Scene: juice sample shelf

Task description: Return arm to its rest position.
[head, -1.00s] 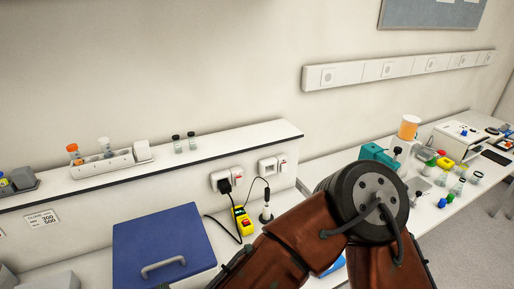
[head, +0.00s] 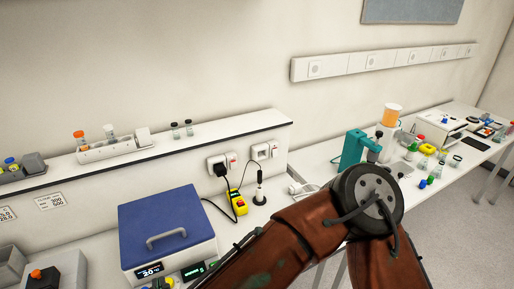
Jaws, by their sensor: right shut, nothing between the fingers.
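My right arm fills the lower right of the head view, bent at a round black joint (head: 368,203), with reddish-brown links running down from it. One link (head: 285,245) reaches down to the left, with a dark strip along its upper edge. My right gripper is shut and holds nothing; its fingertips cannot be made out clearly at the lower edge. My left gripper is not in view.
A blue-lidded device (head: 160,222) stands left of the arm. A yellow switch box (head: 237,203) is between them. The wall shelf (head: 235,130) bears a white tube rack (head: 108,150) and small vials. Behind the arm, a bench holds a teal stand (head: 353,150) and several containers.

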